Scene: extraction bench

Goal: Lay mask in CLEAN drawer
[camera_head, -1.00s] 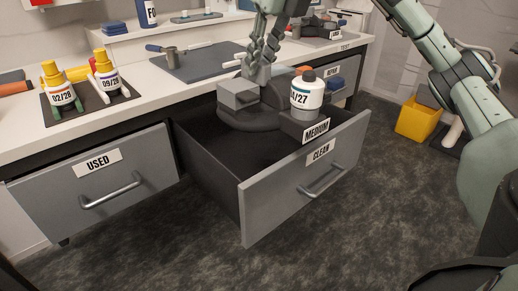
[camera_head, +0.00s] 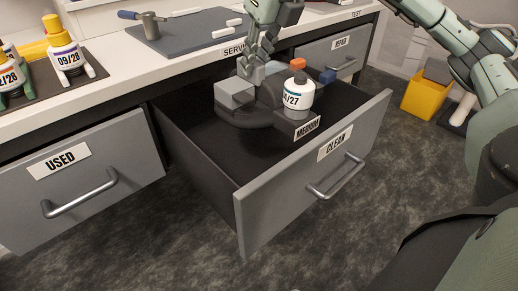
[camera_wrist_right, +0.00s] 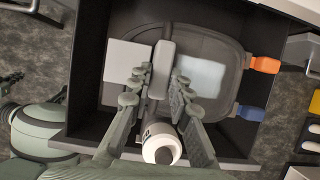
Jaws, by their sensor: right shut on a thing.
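The mask (camera_head: 243,117) is a dark rounded piece with a grey block, a white canister (camera_head: 298,97) ending in "/27" and a MEDIUM tag. It is inside the outline of the open CLEAN drawer (camera_head: 262,206); I cannot tell whether it touches the floor. My right gripper (camera_head: 250,70) is shut on the mask from above. In the right wrist view, the right gripper (camera_wrist_right: 160,78) has its fingers either side of the mask's grey middle bar (camera_wrist_right: 161,68). Orange (camera_wrist_right: 265,65) and blue (camera_wrist_right: 250,113) tabs stick out at the mask's side. My left gripper is not in view.
The closed REPAIR drawer (camera_head: 325,58) is at the right. Yellow-capped canisters (camera_head: 68,58) and a grey mat (camera_head: 185,35) are on the bench. A yellow bin (camera_head: 425,97) stands on the floor.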

